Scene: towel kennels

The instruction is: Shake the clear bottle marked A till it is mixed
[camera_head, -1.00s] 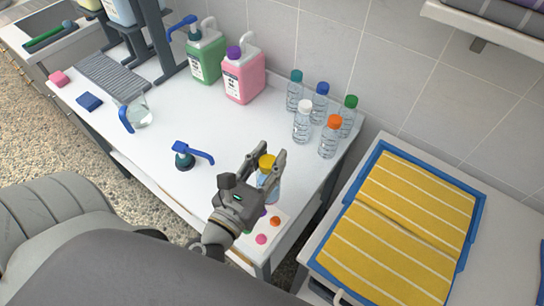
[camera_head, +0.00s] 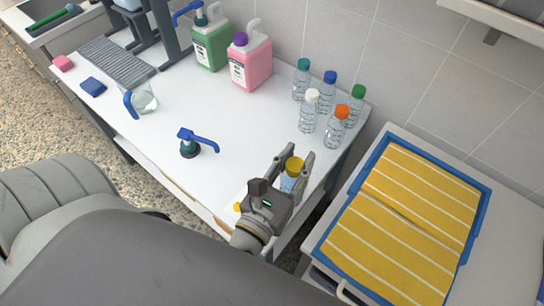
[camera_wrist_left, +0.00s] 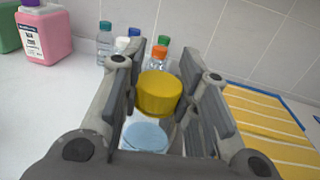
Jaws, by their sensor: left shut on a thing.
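A clear bottle with a yellow cap (camera_head: 294,164) and pale blue contents is between the fingers of my left gripper (camera_head: 292,174), near the front right corner of the white table. In the left wrist view the yellow cap (camera_wrist_left: 158,93) stands between the two fingers, with a pale blue round surface (camera_wrist_left: 146,137) below it. The left gripper is shut on this bottle. Its lower part is hidden by the gripper, and I cannot read a letter A on it. My right gripper is not in view.
Several clear bottles with other caps, one orange (camera_head: 342,112), stand at the table's back right. Pink (camera_head: 250,65) and green (camera_head: 211,45) jugs stand behind. A yellow striped towel (camera_head: 410,215) lies right.

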